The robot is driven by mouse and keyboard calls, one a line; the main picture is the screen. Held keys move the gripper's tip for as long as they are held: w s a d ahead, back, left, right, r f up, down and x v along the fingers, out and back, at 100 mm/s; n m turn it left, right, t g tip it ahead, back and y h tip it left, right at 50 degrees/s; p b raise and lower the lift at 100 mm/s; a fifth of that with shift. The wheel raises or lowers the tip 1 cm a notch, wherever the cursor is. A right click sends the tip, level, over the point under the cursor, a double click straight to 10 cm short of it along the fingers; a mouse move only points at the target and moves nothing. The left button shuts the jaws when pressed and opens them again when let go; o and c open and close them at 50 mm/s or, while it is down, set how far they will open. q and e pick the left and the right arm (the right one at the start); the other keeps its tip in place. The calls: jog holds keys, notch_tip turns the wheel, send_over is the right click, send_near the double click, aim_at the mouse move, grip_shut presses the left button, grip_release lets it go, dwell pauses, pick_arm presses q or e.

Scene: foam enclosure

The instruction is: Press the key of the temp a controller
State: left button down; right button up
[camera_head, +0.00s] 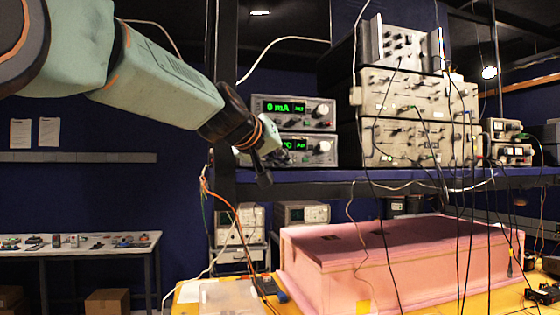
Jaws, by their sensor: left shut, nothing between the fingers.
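Two grey bench controllers with green displays are stacked on the blue shelf. The upper controller (294,112) reads "0 mA" and has a knob at its right. The lower controller (322,150) is partly hidden behind my left gripper, and only the end of its reading shows. I cannot read a "temp a" label on either. My left gripper (272,163) is shut and empty, in front of the left part of the lower controller's face. I cannot tell whether it touches the panel or a key. My right gripper is not in view.
Beige instrument racks (418,115) stand right of the controllers, with cables hanging down. A dark upright post (224,75) stands just left of them. Below the shelf edge (400,176), a pink foam box (400,265) rests on a yellow table. A bench with small parts is at left.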

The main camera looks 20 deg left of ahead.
pick_arm(q)
jog(key=shift+s+r, duration=0.2)
jog(key=shift+s, duration=0.15)
jog(key=shift+w+f, duration=0.15)
jog(key=shift+w, duration=0.15)
jog(key=shift+a, duration=0.2)
jog(key=shift+w, duration=0.3)
jog(key=shift+a, duration=0.15)
dwell(0.4)
jog(key=shift+w, duration=0.15)
jog(key=shift+s, duration=0.2)
dwell(0.4)
jog(key=shift+s+d, duration=0.4)
